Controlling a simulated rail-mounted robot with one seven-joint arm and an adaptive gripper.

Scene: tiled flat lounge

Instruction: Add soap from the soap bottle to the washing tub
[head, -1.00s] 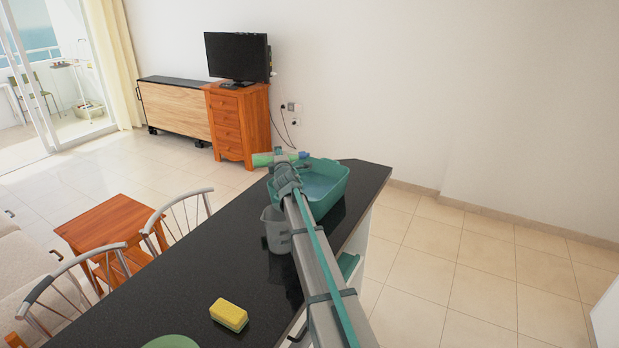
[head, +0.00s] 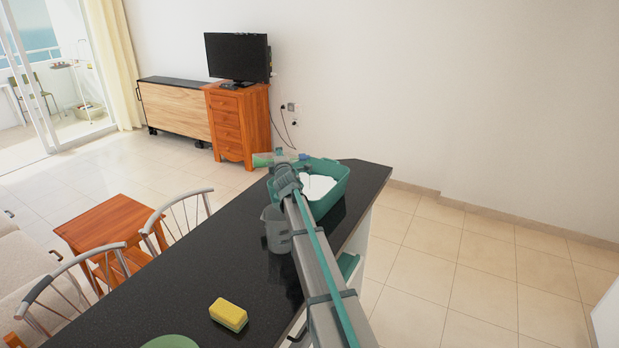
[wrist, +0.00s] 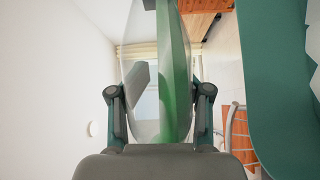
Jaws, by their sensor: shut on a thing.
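My gripper (head: 284,168) is shut on the clear soap bottle, which has green liquid inside. The bottle (wrist: 174,70) fills the middle of the wrist view between the two fingers (wrist: 158,105). In the head view the bottle (head: 262,160) is held on its side above the far end of the counter, mostly hidden by my gripper. The green washing tub (head: 336,197) stands on the counter just beside and below my gripper. White material, like foam, lies in the tub. The tub's wall (wrist: 270,90) also shows at the right of the wrist view.
A clear measuring jug (head: 274,236) stands on the black counter (head: 200,270) near my arm. A yellow sponge (head: 229,314) and a green plate (head: 170,342) lie at the near end. Metal-backed chairs (head: 180,215) stand along the left side. Floor on the right is clear.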

